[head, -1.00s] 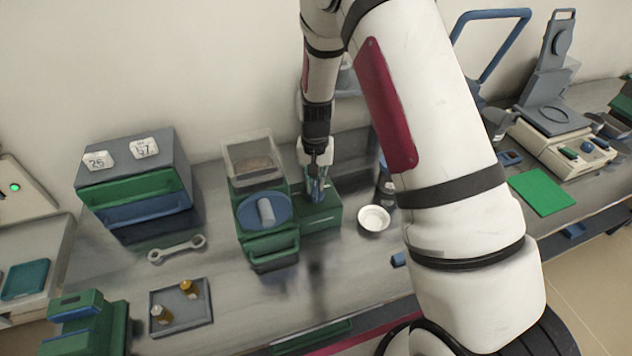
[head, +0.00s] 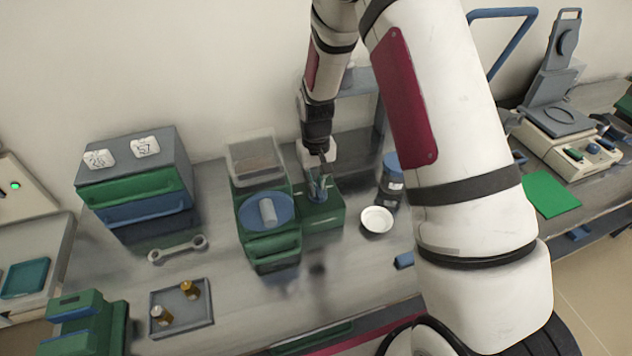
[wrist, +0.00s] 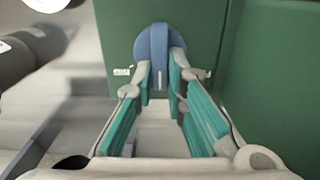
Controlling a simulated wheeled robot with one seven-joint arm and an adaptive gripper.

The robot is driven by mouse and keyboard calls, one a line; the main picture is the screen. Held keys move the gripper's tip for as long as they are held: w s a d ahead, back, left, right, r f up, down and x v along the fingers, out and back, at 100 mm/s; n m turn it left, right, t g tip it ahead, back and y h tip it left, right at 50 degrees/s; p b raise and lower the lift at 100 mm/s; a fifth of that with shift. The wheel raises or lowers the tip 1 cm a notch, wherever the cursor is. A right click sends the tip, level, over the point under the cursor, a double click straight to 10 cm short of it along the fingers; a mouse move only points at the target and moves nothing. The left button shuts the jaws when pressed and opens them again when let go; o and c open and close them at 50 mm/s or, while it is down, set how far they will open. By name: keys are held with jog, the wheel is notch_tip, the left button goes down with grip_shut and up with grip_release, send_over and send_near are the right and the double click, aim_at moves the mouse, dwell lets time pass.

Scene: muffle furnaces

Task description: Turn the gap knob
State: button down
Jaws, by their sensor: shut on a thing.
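A blue knob (wrist: 153,45) sits on a green panel (wrist: 195,35) in the wrist view, with a pale mark low on its face and small white labels on the panel either side. My gripper (wrist: 160,78) has its two fingers with teal pads on either side of the knob, shut on it. In the head view my gripper (head: 318,180) points down at the right-hand part of the green machine (head: 323,215).
A blue disc (head: 281,214) with a grey grip is just left of my gripper. A white dish (head: 377,220) and a blue-lidded jar (head: 391,185) stand close on the right. A wrench (head: 178,250) and a tray with two vials (head: 199,314) lie to the left.

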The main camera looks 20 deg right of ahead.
jog(key=c, duration=1.6)
grip_release()
notch_tip(320, 180, up, 12)
